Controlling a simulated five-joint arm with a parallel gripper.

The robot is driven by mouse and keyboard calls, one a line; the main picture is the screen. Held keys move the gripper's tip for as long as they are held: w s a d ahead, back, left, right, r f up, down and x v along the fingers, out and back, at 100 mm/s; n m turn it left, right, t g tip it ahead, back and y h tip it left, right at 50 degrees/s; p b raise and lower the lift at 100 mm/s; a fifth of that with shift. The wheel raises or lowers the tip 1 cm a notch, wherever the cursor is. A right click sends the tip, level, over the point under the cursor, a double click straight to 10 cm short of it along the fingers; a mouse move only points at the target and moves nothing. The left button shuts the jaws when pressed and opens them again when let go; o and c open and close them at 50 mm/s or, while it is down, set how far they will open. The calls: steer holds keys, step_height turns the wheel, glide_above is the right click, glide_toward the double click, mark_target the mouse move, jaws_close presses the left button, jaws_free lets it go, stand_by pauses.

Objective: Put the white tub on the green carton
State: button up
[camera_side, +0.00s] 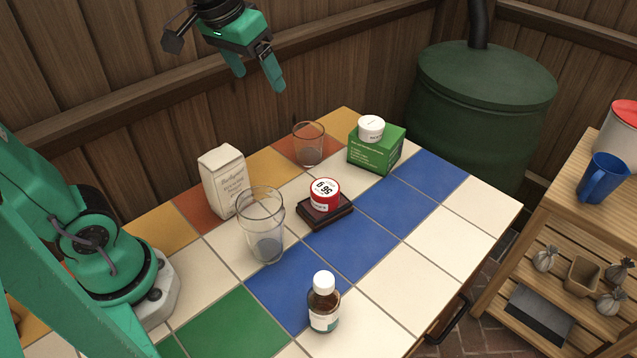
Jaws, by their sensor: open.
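The white tub (371,128) stands upright on top of the green carton (376,150), at the far side of the tiled table. It sits toward the carton's back left part. My gripper (262,84) is open and empty, raised high above the table's far edge. It is to the left of the tub and carton and apart from them.
An empty glass (308,145) stands just left of the carton. A white paper bag (224,181), a tall glass (262,225), a red-rimmed round item (324,194) on a dark stand (325,212) and a brown bottle (324,303) stand nearer. The table's right side is clear.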

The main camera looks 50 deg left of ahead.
steer(key=s+f+m+t, duration=0.1)
steer(key=s+f, duration=0.5)
steer(key=s, duration=0.4)
steer(key=shift+a+f, duration=0.15)
steer(key=shift+a, duration=0.2)
